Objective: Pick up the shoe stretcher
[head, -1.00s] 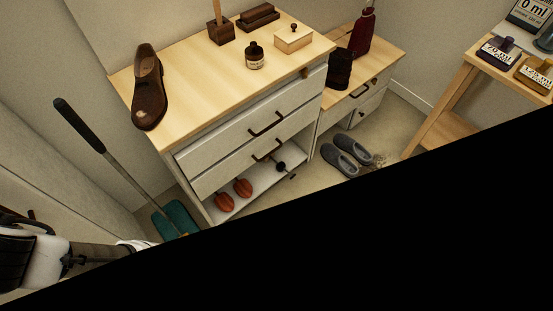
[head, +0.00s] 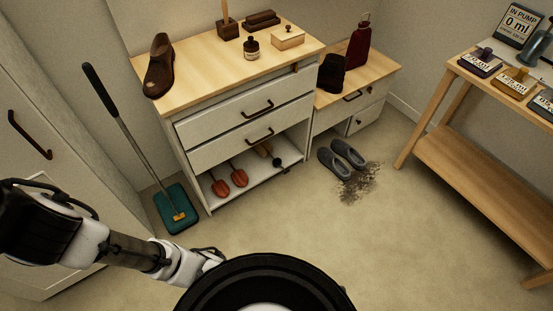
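On the white lower shelf (head: 228,198) of the cabinet lies a partly hidden wooden piece (head: 264,149) with a dark knob (head: 277,162) near it. This may be the shoe stretcher, but it is too small to be sure. Two orange-red shoe-shaped pieces (head: 229,183) lie to its left on the same shelf. A brown leather shoe (head: 159,68) stands on the cabinet top at the left. My arm reaches in from the lower left, well short of the shelf. Its end runs toward my black round body part at the bottom, and no fingertips show.
Grey slippers (head: 341,157) and a dirt patch (head: 360,182) lie on the floor at the right. A wooden bench (head: 480,168) stands far right. The middle floor is clear.

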